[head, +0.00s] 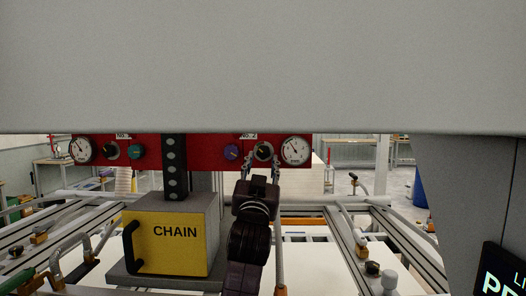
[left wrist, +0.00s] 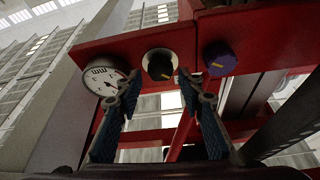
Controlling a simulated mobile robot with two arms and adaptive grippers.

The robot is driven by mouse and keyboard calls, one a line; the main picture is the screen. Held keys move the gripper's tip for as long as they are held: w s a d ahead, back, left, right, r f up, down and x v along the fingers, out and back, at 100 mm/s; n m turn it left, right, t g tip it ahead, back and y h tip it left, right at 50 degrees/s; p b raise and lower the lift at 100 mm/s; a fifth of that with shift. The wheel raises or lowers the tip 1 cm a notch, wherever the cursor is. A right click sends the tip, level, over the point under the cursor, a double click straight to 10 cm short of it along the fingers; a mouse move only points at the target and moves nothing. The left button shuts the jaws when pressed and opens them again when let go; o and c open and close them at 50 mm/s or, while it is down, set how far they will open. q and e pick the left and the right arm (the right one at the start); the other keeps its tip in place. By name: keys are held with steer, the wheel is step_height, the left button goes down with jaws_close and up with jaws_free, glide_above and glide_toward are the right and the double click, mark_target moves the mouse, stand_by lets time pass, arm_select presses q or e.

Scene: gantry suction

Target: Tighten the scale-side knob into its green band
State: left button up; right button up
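A red panel (head: 200,145) carries a white dial gauge, a black knob and a coloured knob at each end. At its right end are a gauge (head: 295,150), a black knob (head: 263,151) and a purple knob (head: 231,152). My left gripper (head: 261,160) is open in front of this black knob. In the left wrist view its fingertips (left wrist: 159,77) are apart, either side of the black knob (left wrist: 159,64); contact is unclear. The gauge (left wrist: 104,82) and purple knob (left wrist: 219,58) flank it. No green band can be made out. My right gripper is not in view.
The panel's left end has another gauge (head: 81,150), black knob (head: 111,151) and teal knob (head: 137,151). A yellow-fronted box marked CHAIN (head: 165,243) stands left of my arm. Metal rails (head: 400,245) with clamps lie at the right. A large grey surface covers the top.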

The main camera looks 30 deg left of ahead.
mark_target(263, 153)
arm_select(q)
steer(key=shift+p+x, duration=0.5)
steer(key=shift+x, duration=1)
steer(key=shift+c, duration=0.2)
steer(key=c, duration=0.8)
steer(key=shift+a+r+m+h+p, duration=0.1)
steer(key=shift+r+m+h+p, duration=0.1)
steer(key=shift+m+h+p, duration=0.4)
steer(key=shift+c, duration=0.2)
steer(key=shift+f+m, duration=0.1)
steer(key=shift+m, duration=0.9)
steer(key=o, duration=0.9)
